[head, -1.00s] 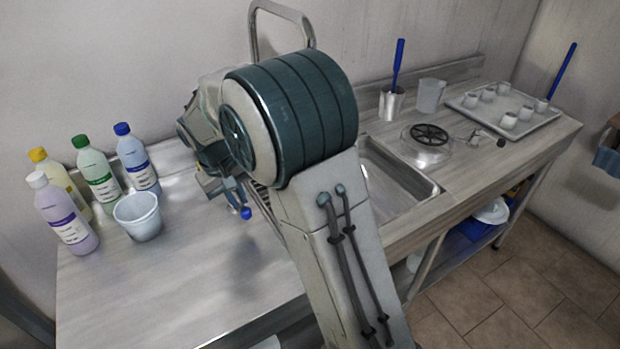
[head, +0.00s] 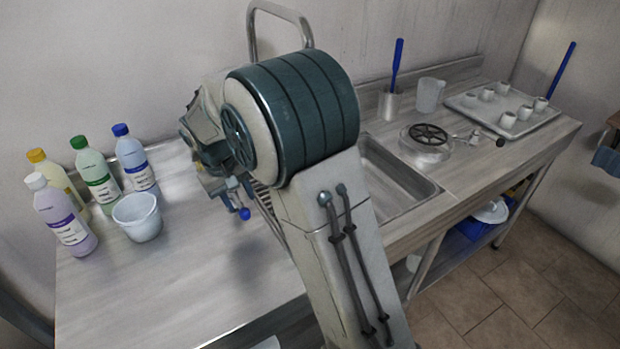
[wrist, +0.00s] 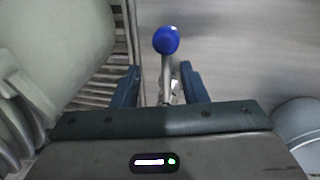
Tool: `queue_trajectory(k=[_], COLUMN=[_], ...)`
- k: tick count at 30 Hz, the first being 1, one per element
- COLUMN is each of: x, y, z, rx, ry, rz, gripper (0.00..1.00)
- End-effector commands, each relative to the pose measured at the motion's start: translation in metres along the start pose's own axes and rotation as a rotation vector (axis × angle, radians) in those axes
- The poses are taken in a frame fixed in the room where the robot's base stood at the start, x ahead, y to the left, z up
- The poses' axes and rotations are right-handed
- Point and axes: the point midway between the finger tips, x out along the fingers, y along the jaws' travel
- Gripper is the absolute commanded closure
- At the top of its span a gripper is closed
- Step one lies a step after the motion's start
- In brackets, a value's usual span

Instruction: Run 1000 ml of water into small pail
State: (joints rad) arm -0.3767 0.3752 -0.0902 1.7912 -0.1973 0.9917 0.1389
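The small pail (head: 138,222), white and round, stands upright on the counter at the left, in front of the bottles; its inside looks empty. A metal gooseneck pipe (head: 281,12) rises behind my arm, its lower part hidden. A lever with a blue ball knob (head: 244,213) shows below my gripper (head: 229,190); the knob is also in the wrist view (wrist: 167,40). There my gripper (wrist: 158,72) has its two blue fingers apart, with the lever's metal stem between them. I cannot tell whether either finger touches the stem. No running water shows.
Several capped bottles (head: 99,174) stand behind the pail. The sink (head: 397,180) is partly hidden by my arm. Farther right are a clear jug (head: 430,95), a metal cup with a blue-handled tool (head: 391,104), a round scale-like device (head: 428,140) and a tray (head: 541,119) of small cups. The front left counter is clear.

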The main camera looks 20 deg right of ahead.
Motion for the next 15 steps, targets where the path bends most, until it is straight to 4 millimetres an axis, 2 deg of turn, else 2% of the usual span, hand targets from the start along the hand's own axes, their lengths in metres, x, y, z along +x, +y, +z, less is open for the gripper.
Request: queue_trajectory(k=[10, 15], x=[-0.0004, -0.0068], y=[0.0003, 0.0009], z=[0.0000, -0.0001], rx=[0.001, 0.001], ry=[0.000, 0.001], rz=[0.000, 0.000], gripper=[0.45, 0.45])
